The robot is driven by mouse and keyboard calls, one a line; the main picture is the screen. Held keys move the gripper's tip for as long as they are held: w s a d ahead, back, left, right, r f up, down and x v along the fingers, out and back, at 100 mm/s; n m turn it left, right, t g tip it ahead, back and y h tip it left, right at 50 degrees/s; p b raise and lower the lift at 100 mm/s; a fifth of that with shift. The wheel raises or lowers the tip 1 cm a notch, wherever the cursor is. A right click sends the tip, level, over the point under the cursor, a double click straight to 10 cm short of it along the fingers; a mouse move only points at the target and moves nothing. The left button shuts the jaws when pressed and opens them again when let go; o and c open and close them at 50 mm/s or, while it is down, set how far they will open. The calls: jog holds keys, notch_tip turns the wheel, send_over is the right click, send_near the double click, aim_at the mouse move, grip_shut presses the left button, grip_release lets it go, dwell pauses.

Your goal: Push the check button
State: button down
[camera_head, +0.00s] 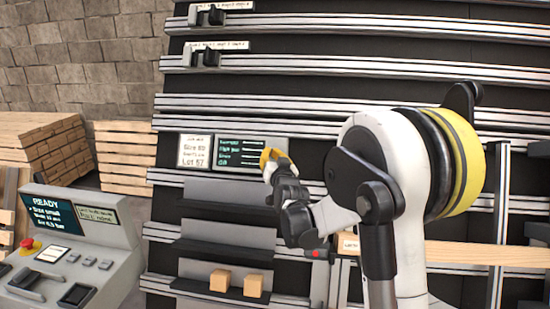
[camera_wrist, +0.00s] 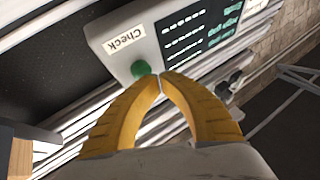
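The green check button (camera_wrist: 140,68) sits on a light grey panel (camera_wrist: 117,22) beside a white label reading "Check". In the wrist view the panel appears rotated. My gripper (camera_wrist: 159,77) has its two yellow fingers curved together, tips meeting, with nothing seen between them. The tips are just right of the button in the wrist view; I cannot tell whether they touch it or the panel. In the head view my gripper (camera_head: 268,156) is in front of the right end of the panel's dark screen (camera_head: 240,150), and the button is hidden behind it.
A console (camera_head: 75,245) with a "READY" screen and a red knob stands at the lower left. Metal rails (camera_head: 330,65) cross the black gantry. Two small wooden blocks (camera_head: 220,280) (camera_head: 253,286) rest on a lower shelf. Wooden pallets (camera_head: 45,150) stand at the left.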

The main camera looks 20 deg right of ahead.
jog(key=shift+w+d+f, duration=0.25)
jog(key=shift+w, duration=0.1)
dwell(0.9)
jog(key=shift+s+a+r, duration=0.45)
jog(key=shift+s+a, duration=0.05)
jog(key=shift+s, duration=0.15)
dwell(0.4)
jog(key=shift+s+a+r+p, duration=0.25)
jog(key=shift+s+a+r, duration=0.15)
jog(key=shift+s, duration=0.2)
jog(key=shift+s+a+r+p, duration=0.3)
jog(key=shift+s+a+r, duration=0.1)
jog(key=shift+s, duration=0.25)
jog(key=shift+s+a+r+p, duration=0.25)
jog(key=shift+s+a+r, duration=0.15)
jog(key=shift+s, duration=0.2)
jog(key=shift+a, duration=0.1)
